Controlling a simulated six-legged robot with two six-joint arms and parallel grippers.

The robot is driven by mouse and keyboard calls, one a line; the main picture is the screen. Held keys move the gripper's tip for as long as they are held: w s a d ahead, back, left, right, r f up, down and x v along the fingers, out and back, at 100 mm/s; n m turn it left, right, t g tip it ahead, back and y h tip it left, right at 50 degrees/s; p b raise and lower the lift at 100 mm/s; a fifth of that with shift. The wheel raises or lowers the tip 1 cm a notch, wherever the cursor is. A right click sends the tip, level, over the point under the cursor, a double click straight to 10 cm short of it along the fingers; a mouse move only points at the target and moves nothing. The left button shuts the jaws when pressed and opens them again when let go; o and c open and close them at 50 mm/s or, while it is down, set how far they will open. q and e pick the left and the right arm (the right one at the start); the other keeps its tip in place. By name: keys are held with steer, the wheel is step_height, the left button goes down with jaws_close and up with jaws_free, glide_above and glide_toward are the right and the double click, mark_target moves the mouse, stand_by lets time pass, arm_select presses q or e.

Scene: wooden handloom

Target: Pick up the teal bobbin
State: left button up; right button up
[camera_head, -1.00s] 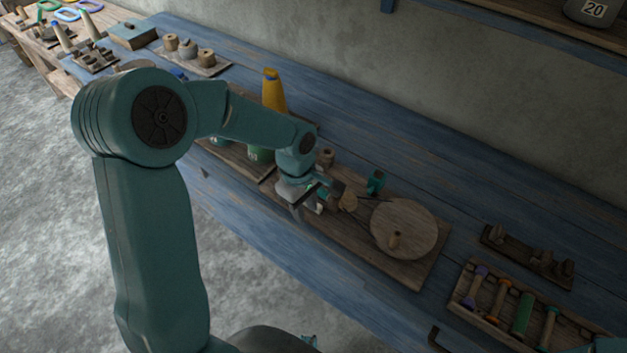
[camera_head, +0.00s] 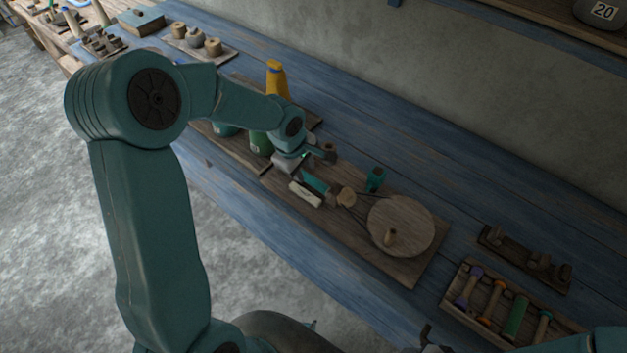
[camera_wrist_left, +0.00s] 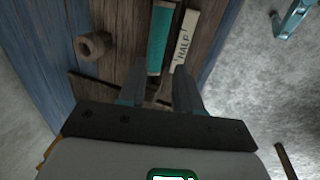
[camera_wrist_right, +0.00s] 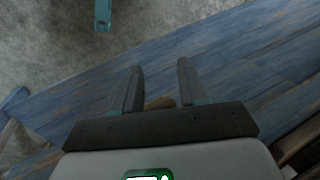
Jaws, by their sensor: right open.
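A teal bobbin-like cylinder (camera_head: 315,181) lies on the wooden winder board beside a white label (camera_head: 306,195). In the left wrist view the teal cylinder (camera_wrist_left: 160,40) lies ahead of the left fingertips, with the label reading "HALF" (camera_wrist_left: 184,42) to its right. My left gripper (camera_wrist_left: 159,88) is open and empty; in the head view its hand hangs just behind and left of the cylinder. My right gripper (camera_wrist_right: 160,82) is open and empty over the blue bench. A teal-ended bobbin (camera_head: 543,326) also lies at the right end of the wooden tray (camera_head: 455,299).
A round wooden wheel (camera_head: 410,222) with a handle and a teal post (camera_head: 375,178) stand on the board. A wooden spool (camera_wrist_left: 92,46) stands near the left gripper. The bench's back strip is clear.

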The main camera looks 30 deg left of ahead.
mark_target(310, 179)
arm_select(q)
steer(key=shift+w+d+f, duration=0.15)
steer(key=shift+w+f, duration=0.2)
steer(key=shift+f, duration=0.3)
steer(key=p+x, duration=0.1)
steer(key=x, duration=0.3)
steer(key=shift+w+f, duration=0.25)
steer(key=shift+f, duration=0.05)
jaws_close()
